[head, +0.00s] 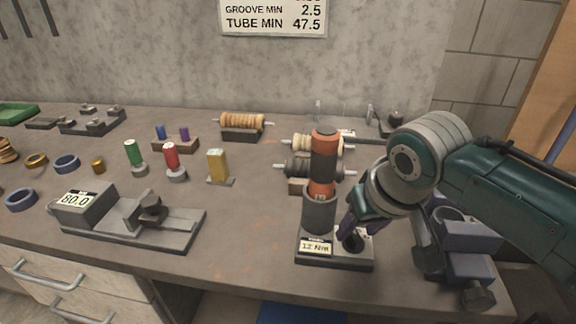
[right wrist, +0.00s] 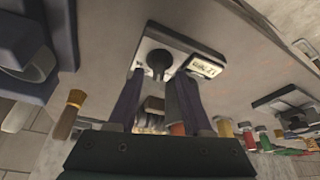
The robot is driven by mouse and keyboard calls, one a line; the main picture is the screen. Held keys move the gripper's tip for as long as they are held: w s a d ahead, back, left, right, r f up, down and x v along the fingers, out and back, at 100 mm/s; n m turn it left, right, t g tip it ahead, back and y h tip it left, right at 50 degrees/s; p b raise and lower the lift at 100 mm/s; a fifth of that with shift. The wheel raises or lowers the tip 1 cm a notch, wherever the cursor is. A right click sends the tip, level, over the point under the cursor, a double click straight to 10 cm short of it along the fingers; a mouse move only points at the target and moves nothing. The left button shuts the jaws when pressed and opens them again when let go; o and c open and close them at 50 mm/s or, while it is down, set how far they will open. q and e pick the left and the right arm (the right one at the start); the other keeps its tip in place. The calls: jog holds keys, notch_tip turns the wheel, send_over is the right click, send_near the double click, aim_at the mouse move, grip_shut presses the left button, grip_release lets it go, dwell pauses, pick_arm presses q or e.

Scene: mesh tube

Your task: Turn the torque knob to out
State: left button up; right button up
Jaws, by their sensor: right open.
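The torque knob (head: 353,240) is a dark round knob on the right end of a grey base (head: 335,262) with a "12 N·m" label (head: 316,247). An orange and black tool (head: 323,160) stands upright in a grey cylinder on the same base. My right gripper (head: 352,228) is over the knob from above, fingers pointing down, partly hiding it. In the right wrist view the knob (right wrist: 158,62) shows between the two open fingertips, with the label (right wrist: 205,66) beside it. I cannot tell whether the fingers touch the knob. My left gripper is not in view.
A blue-grey vise-like fixture (head: 465,245) stands close to the right of the base, under my right arm. Spools (head: 315,168) lie behind it. A gauge block marked 80.0 (head: 85,205) sits at left.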

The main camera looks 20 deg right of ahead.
jog(key=shift+w+f, duration=0.2)
jog(key=shift+f, duration=0.35)
jog(key=shift+d, duration=0.1)
grip_shut()
